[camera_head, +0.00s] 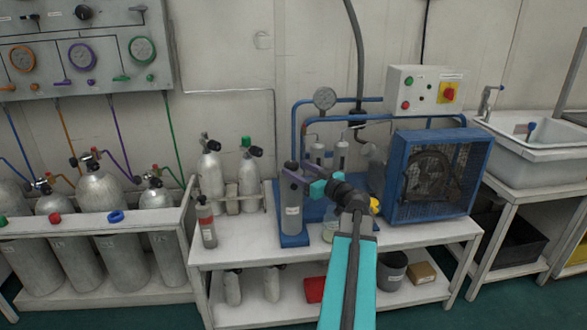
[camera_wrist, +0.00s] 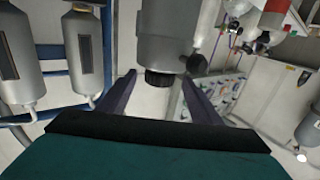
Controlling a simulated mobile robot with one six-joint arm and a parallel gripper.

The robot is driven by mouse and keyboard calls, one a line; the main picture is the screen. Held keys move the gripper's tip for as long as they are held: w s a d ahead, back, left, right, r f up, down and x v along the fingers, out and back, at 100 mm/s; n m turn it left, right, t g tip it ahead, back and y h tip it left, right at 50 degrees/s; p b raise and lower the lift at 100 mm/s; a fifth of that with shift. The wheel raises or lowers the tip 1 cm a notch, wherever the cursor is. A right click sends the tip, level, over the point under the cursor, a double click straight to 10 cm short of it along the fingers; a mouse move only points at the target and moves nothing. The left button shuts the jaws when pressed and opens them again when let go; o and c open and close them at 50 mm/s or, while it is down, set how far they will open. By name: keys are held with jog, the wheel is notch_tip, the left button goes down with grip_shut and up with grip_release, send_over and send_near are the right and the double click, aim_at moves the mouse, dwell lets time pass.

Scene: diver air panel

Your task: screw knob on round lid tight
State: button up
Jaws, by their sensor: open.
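A grey upright cylinder (camera_head: 291,208) with a pale label stands on the blue base of the compressor unit. In the wrist view, which looks upside down, a grey cylinder body with a round lid (camera_wrist: 163,52) shows at top centre, and a short black knob (camera_wrist: 159,78) sticks out from it. My gripper (camera_head: 303,176) is at the top of the cylinder in the head view and covers its lid and knob there. In the wrist view my gripper (camera_wrist: 159,84) is open, with one purple finger on each side of the knob and visible gaps between.
The blue caged fan (camera_head: 432,178) and a pressure gauge (camera_head: 325,98) with blue pipes stand close by. Silver bottles (camera_head: 249,170) stand to the left on the white bench (camera_head: 405,235). A sink (camera_head: 535,140) is at far right.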

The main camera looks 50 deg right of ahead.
jog(key=s+a, duration=0.1)
jog(key=s, duration=0.8)
jog(key=shift+s, duration=0.4)
jog(key=shift+a, duration=0.1)
